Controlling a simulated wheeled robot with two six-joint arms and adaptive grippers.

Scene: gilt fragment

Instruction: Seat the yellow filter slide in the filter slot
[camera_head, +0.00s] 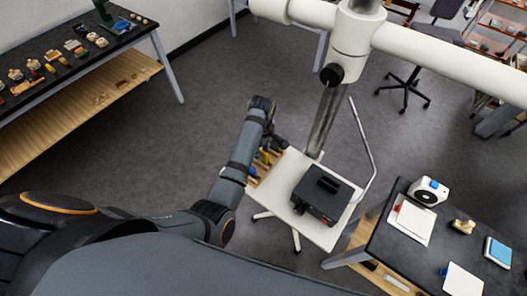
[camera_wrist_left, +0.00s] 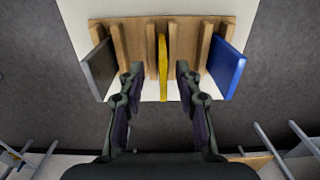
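The yellow filter slide (camera_wrist_left: 163,66) stands upright on edge in the middle of a wooden rack (camera_wrist_left: 135,38). My left gripper (camera_wrist_left: 157,74) is open, its fingers on either side of the yellow slide with gaps visible. In the head view the left gripper (camera_head: 274,146) points down over the rack, partly hiding the slides. A black box (camera_head: 322,200) with a dark slot on top (camera_head: 328,184) stands on the white cart top (camera_head: 340,232), right of the rack. My right gripper is not in view.
A grey slide (camera_wrist_left: 98,68) and a blue slide (camera_wrist_left: 227,67) stand at the rack's two ends, close outside the fingers. A pole (camera_head: 324,120) and a thin bent rod (camera_head: 366,145) rise behind the box. A dark table (camera_head: 400,258) stands at right.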

